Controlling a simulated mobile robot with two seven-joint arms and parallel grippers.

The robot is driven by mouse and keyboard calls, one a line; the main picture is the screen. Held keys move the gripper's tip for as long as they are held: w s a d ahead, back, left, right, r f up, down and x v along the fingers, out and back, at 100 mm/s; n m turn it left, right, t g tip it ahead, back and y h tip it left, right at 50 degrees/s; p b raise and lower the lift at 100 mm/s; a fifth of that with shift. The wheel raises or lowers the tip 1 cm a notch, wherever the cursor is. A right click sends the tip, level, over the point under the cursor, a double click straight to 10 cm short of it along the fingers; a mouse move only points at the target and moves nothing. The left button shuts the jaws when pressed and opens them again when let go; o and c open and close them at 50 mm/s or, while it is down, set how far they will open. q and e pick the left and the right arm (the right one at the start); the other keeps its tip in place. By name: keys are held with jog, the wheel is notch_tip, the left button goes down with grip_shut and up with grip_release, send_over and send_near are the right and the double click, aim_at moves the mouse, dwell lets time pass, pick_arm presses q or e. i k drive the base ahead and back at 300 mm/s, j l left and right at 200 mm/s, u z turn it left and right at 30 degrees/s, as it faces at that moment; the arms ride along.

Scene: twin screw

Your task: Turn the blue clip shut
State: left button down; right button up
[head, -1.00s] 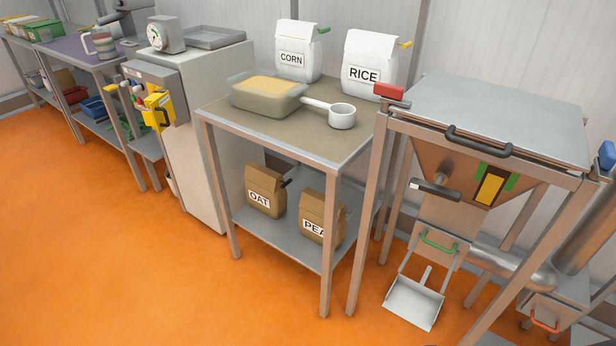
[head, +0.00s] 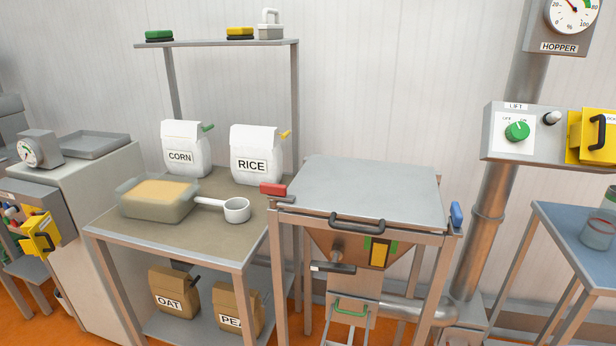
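The blue clip (head: 456,215) is at the right side of the hopper, just below the edge of its flat grey lid (head: 370,188). It looks upright and small; I cannot tell whether it is turned shut. A red clip (head: 273,190) sits at the lid's left side and sticks out to the left. The lid lies flat on the hopper, with a black handle (head: 357,224) on its front edge. Neither of my grippers shows in the head view.
A table (head: 186,229) left of the hopper bears a tub (head: 156,200), a scoop (head: 236,210), a CORN bag (head: 186,150) and a RICE bag (head: 256,157). A LIFT control box (head: 545,135) is on a post at right, above a blue-topped table (head: 570,240). Wall lies behind.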

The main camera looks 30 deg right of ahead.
aim_at(456, 230)
jog(key=z, duration=1.85)
